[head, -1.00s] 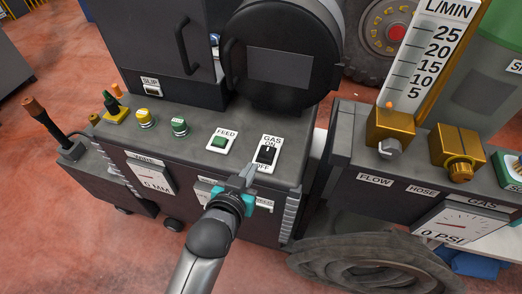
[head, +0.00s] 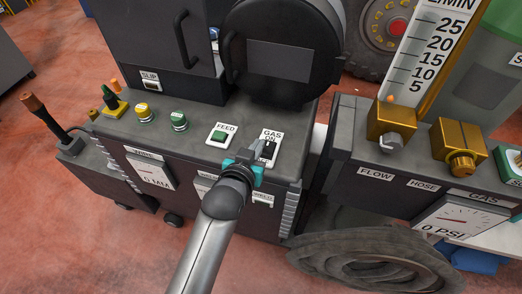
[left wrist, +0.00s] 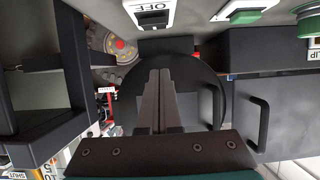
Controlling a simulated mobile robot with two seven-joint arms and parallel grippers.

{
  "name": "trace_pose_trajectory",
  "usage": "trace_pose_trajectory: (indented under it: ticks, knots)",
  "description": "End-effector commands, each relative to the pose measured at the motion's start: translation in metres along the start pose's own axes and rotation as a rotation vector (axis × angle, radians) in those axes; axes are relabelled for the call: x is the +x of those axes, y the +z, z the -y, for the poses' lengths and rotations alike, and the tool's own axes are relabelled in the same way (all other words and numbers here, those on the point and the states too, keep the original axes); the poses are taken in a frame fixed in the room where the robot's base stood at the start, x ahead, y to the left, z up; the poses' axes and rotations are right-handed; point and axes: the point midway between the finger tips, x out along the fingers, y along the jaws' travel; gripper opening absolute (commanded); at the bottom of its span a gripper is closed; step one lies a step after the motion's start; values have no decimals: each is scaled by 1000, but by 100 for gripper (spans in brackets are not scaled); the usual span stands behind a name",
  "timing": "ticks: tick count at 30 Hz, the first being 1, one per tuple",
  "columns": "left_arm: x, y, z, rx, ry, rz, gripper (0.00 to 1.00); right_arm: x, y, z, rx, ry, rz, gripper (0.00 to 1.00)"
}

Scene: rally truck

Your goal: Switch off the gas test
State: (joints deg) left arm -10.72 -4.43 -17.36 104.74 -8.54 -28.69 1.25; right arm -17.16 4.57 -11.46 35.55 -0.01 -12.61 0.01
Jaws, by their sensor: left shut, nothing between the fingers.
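The gas switch (head: 268,149) is a black rocker on a white plate marked GAS and ON, on top of the dark control box (head: 205,158). Its lower part and OFF label are hidden by my gripper in the head view. I cannot tell which way the rocker is tipped. My left gripper (head: 256,150) is shut and empty, its tips right by the plate's lower left; contact cannot be told. In the left wrist view the shut fingers (left wrist: 160,98) show, and part of the white plate with OFF (left wrist: 150,10) is at the top edge. My right gripper is not in view.
The green FEED button (head: 219,136) is left of the switch, with green and yellow buttons (head: 145,113) farther left. A round black housing (head: 283,60) stands behind. At right are brass FLOW (head: 391,125) and HOSE (head: 458,148) valves. A coiled hose (head: 370,255) lies in front.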

Motion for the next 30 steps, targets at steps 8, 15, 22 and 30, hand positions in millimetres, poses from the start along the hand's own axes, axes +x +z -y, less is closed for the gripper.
trace_pose_trajectory:
  ticks: [8, 15, 22, 30]
  knots:
    - [43, 0, 0, -1, 0, 0, 0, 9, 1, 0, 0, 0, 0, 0]
    - [49, 34, 0, -1, 0, 2, 0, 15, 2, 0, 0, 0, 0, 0]
    - [50, 39, 0, -1, 0, 0, 0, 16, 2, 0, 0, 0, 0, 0]
    - [50, 41, 0, 0, 0, 1, 0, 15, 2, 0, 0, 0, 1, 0]
